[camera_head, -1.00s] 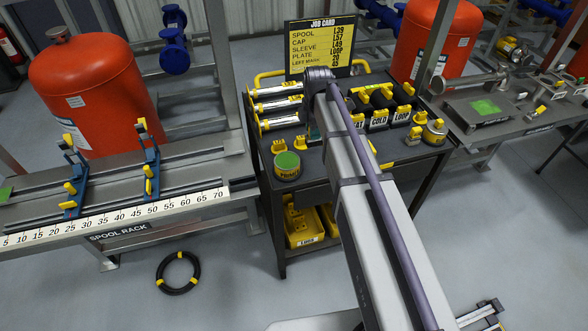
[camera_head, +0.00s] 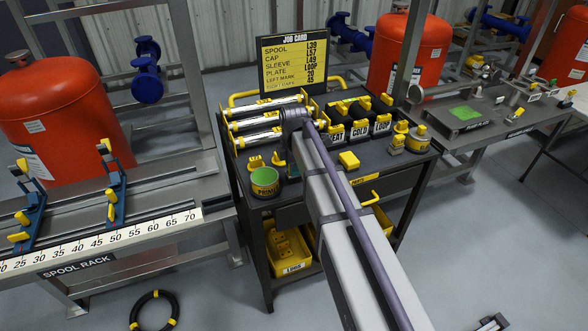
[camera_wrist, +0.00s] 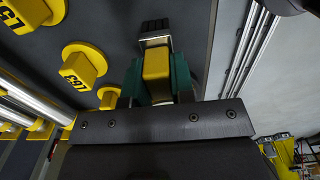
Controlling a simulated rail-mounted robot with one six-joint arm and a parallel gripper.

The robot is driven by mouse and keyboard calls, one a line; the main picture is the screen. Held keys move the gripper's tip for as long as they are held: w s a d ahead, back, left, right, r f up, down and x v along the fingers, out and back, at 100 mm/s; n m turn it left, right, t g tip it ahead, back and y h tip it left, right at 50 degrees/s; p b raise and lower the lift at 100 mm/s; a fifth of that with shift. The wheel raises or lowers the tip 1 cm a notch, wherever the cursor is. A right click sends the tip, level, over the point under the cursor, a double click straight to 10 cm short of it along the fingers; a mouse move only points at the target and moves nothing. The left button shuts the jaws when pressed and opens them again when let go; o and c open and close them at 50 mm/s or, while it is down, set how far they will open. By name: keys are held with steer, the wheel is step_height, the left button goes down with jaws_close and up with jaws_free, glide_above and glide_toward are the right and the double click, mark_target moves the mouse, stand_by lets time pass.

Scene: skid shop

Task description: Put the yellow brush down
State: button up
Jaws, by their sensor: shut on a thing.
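The yellow brush (camera_wrist: 156,66) shows in the wrist view, with a yellow body and a dark bristle end pointing up the picture. My gripper (camera_wrist: 157,78) is shut on it, with a green finger on each side. The brush is over the dark top of the cart; I cannot tell whether it touches the surface. In the head view my arm reaches over the cart (camera_head: 290,200) and hides the gripper's hold on the brush.
Yellow caps (camera_wrist: 84,64) stand left of the brush in the wrist view. Silver spools (camera_head: 262,122), a primer can (camera_head: 264,182), labelled black holders (camera_head: 360,130) and a yellow block (camera_head: 349,160) crowd the cart. The job card (camera_head: 295,60) stands behind.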

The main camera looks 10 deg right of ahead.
steer(key=shift+f, duration=0.25)
steer(key=o, duration=0.8)
steer(key=shift+r, duration=0.15)
step_height(320, 180, up, 13)
steer(key=p, duration=1.3)
steer(key=s+m, duration=0.6)
steer(key=s, duration=0.1)
steer(key=s+m, duration=1.3)
steer(key=s, duration=0.1)
steer(key=shift+s+d+f+m+b, duration=0.1)
steer(key=shift+s+f+m+b, duration=0.1)
steer(key=shift+f+m+b, duration=0.15)
